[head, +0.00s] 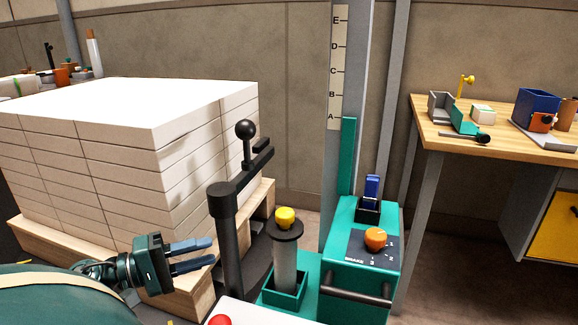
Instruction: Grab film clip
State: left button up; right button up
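A blue clip (372,185), which looks like the film clip, stands upright in a black holder (369,211) on top of the teal machine housing (340,225). My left gripper (212,250) is at the lower left, in front of the pallet's corner. Its two blue-grey fingers point right with a gap between them, and nothing is seen between them. It is well to the left of the clip and lower in the picture, with the black post and yellow-topped column between. My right gripper is not in view.
White reams (90,150) are stacked on a wooden pallet (195,285). A black post with a ball-topped lever (245,130) and a yellow-topped column (285,219) stand mid-picture. An orange knob (375,238) sits before the clip. A wooden workbench (440,128) is at right.

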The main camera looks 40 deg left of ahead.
aim_at(372, 182)
jog(key=k+j, duration=0.75)
jog(key=k, duration=0.1)
